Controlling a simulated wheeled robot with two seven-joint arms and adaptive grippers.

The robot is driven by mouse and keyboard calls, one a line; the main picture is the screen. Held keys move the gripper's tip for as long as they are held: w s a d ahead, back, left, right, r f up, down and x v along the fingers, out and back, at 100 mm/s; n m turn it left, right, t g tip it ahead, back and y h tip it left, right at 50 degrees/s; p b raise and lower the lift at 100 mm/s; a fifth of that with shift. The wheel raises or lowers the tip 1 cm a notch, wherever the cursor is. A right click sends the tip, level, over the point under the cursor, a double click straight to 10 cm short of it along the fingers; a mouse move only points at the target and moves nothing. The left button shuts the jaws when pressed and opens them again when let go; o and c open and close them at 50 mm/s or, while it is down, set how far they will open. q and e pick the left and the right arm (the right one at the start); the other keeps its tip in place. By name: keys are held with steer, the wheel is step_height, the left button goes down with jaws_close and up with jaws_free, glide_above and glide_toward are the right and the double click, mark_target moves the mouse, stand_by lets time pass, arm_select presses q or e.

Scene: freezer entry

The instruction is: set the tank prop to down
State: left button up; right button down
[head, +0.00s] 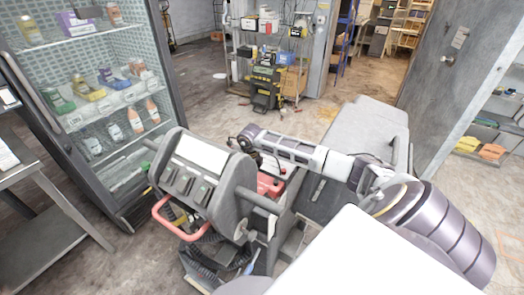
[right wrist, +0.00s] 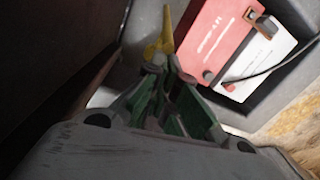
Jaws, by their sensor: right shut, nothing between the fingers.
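The grey floor machine (head: 235,190) stands in the middle of the head view, with a console and a red handle (head: 170,222). My right arm reaches in from the right over its open body. My right gripper (head: 244,145) is behind the console in the head view. In the right wrist view the gripper (right wrist: 168,65) is shut and empty. A slim yellow piece (right wrist: 160,35), which looks like the tank prop, stands just beyond the fingertips; I cannot tell whether they touch. The prop does not show clearly in the head view. My left gripper is not in view.
A red battery (right wrist: 215,40) with a black cable lies beside the yellow piece; red also shows inside the machine (head: 270,186). A large grey body (head: 365,135) stands behind my arm. A glass-fronted fridge (head: 165,60) is at the left, a metal table (head: 50,190) beside it.

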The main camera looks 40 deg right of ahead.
steer(key=shift+w+a+r+b, duration=0.2)
steer(key=shift+w+b, duration=0.1)
steer(key=shift+w, duration=0.35)
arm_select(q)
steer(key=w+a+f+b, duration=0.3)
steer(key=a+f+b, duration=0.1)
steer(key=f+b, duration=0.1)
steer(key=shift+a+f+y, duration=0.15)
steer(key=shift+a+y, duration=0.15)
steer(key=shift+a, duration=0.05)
arm_select(e)
steer(key=w+a, duration=0.2)
steer(key=w, duration=0.7)
steer(key=shift+w+a+r, duration=0.25)
steer(key=shift+a+r, duration=0.1)
steer(key=shift+r, duration=0.1)
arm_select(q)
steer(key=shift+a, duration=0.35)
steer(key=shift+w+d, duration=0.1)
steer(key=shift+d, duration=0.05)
arm_select(e)
steer(key=shift+r, duration=0.15)
step_height(320, 180, up, 12)
steer(key=shift+s+a, duration=0.25)
steer(key=shift+s, duration=0.2)
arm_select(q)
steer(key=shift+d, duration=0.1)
